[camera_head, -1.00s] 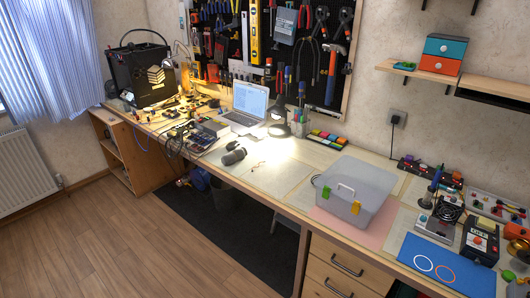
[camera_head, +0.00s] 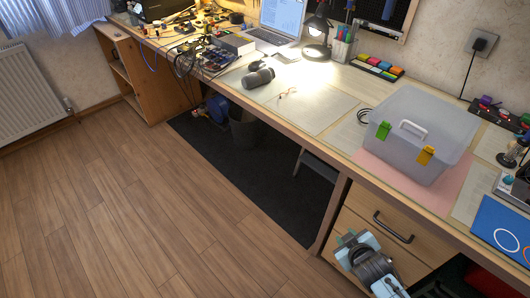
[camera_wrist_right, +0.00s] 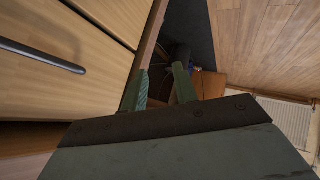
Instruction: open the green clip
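My right gripper (camera_head: 352,238) is low in front of the drawers, below the bench top and well apart from the box. In the right wrist view its two fingers (camera_wrist_right: 162,84) stand apart with nothing between them. My left gripper is not in view.
The box stands on a pink mat (camera_head: 372,160) near the bench's front edge. The drawer handle (camera_head: 393,228) is close to my right gripper. A blue panel (camera_head: 500,228) lies to the right. A black cable coil (camera_head: 363,116) lies left of the box; the floor in front is clear.

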